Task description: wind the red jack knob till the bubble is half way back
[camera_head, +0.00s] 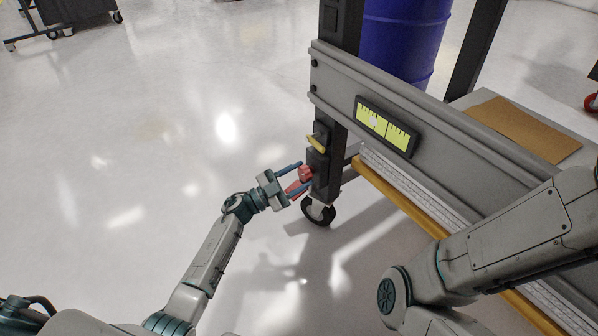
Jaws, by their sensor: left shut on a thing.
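The red jack knob (304,174) is on a dark block low on the fixture's left post, above a caster. My left gripper (298,178) is shut on it, with its blue fingers on either side; they partly hide the knob. The level (387,126) is a yellow-green vial in a dark frame on the grey beam. A pale spot that looks like its bubble (373,122) sits left of the vial's middle. My right arm crosses the lower right; its gripper is not in view.
A blue barrel (405,40) stands behind. The floor (130,150) at left is clear.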

